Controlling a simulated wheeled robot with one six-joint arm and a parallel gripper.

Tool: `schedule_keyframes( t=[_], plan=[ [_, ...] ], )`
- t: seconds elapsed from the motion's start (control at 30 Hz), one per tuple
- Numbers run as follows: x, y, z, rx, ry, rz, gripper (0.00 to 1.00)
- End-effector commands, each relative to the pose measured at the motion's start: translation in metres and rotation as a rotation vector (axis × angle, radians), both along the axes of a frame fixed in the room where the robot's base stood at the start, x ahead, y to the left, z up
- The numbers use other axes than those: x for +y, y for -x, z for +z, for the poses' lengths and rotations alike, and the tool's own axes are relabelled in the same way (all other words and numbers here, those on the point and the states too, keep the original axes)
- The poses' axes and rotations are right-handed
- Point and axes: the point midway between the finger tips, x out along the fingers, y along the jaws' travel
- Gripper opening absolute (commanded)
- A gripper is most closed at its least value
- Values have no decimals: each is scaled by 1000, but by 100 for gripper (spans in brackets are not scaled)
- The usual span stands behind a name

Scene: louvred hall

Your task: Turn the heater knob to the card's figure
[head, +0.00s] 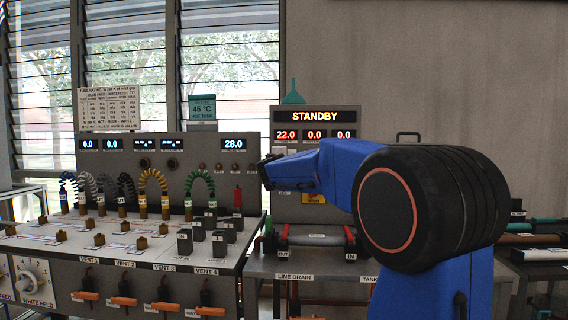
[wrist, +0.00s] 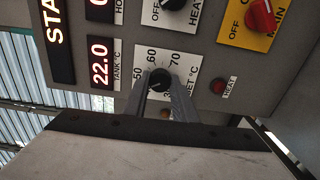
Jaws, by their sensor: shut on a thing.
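The heater knob (wrist: 159,79) is a small black knob on a white SET °C dial plate (wrist: 180,57), where 50, 60 and 70 can be read. Its pointer direction is too small to tell. My gripper (wrist: 160,85) is shut on this knob, one finger on each side, and the fingers hide the lower part of the dial. In the head view my gripper (head: 266,172) is at the left edge of the STANDBY panel, and my arm hides the knob.
The panel's tank display (wrist: 100,62) reads 22.0. Beside the dial are a black HEAT switch knob (wrist: 172,4), a red main switch (wrist: 262,15) on yellow and a small red HEAT lamp (wrist: 217,87). The left console (head: 160,150) carries several looped hoses.

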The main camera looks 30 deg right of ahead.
Motion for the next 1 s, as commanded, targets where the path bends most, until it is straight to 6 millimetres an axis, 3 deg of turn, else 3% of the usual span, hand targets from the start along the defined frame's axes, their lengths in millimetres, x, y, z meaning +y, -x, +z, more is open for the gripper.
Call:
schedule_keyframes(
  t=[0.03, 0.1, 0.13, 0.47, 1.0],
  plan=[
    [0, 0, -2, 4, 0, -1, 27],
    [0, 0, -2, 4, 0, -1, 44],
    [0, 0, -2, 4, 1, -1, 46],
    [2, 3, -1, 3, 2, 0, 46],
    [31, 45, 0, 2, 2, 1, 46]
  ],
)
